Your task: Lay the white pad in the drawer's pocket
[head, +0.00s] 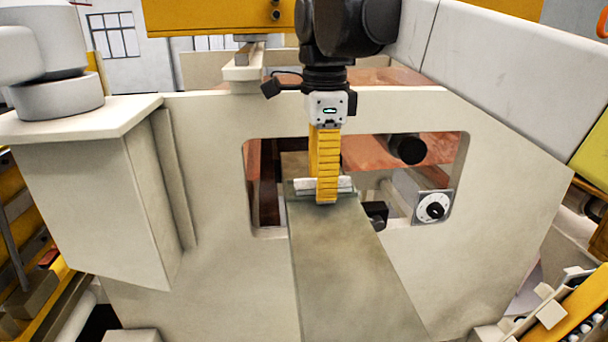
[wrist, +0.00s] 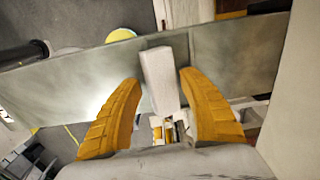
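The white pad (head: 342,184) is at the far part of a long grey-green metal drawer (head: 352,265), which sticks out of the machine's window. My gripper (head: 327,198) points down over it, and its yellow finger hides the pad's middle in the head view. In the wrist view the pad (wrist: 160,80) lies between my two yellow fingers (wrist: 161,78). The fingers are spread, with a narrow gap showing on each side of the pad. Seams cross the drawer (wrist: 90,82) beside the pad, perhaps the pocket's edges. I cannot tell whether the pad rests in the pocket.
The cream machine wall (head: 215,215) frames the window closely around my gripper. A black knob (head: 407,148) and a white dial (head: 434,207) are right of the drawer. A cream box (head: 95,190) juts out at left. The drawer's near part is bare.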

